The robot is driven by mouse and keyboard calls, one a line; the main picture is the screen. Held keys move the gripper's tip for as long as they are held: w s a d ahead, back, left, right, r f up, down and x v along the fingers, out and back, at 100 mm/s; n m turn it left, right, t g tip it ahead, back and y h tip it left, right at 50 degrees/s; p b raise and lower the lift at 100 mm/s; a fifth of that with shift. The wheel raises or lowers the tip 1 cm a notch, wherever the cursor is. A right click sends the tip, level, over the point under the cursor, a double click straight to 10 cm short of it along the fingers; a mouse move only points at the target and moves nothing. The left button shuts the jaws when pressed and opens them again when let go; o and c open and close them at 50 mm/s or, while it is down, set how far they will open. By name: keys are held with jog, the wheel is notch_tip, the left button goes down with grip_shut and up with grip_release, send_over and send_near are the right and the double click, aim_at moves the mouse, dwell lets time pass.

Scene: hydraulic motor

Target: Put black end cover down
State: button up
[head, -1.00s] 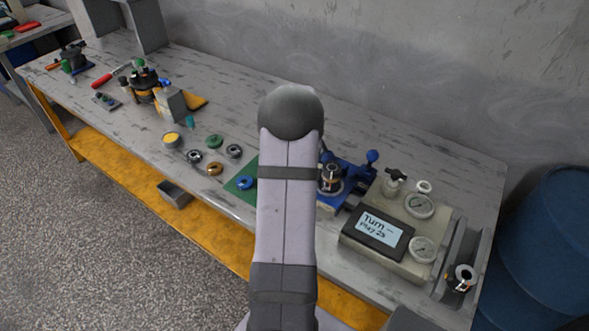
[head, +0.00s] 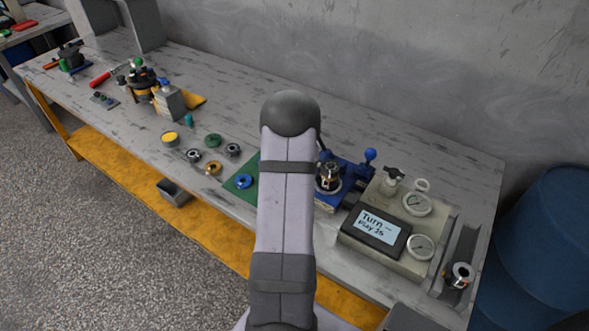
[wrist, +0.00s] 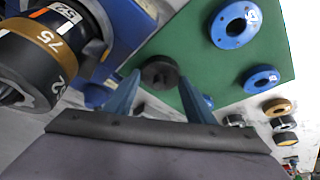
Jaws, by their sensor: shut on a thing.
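The black end cover (wrist: 160,72) is a small dark round piece with a hole, seen in the wrist view between the tips of my gripper (wrist: 160,88). My gripper's blue fingers are shut on it, over the edge of a green mat (wrist: 205,82). Whether the cover touches the mat is unclear. In the head view my arm hides the gripper and the cover; part of the green mat (head: 231,186) shows left of the arm.
A blue fixture (head: 350,181) holding a metal part (head: 328,177) stands right of my arm. A gauge box (head: 385,235) is further right. Several rings and cups lie left of the mat.

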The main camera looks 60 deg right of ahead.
jog(key=o, duration=1.3)
jog(key=shift+r, duration=0.4)
jog(key=b+v, duration=0.1)
jog(key=v, duration=1)
jog(key=shift+s+a+r+b, duration=0.15)
jog(key=shift+s+r+b, duration=0.05)
jog(key=shift+s+b, duration=0.1)
jog(key=shift+w, duration=0.1)
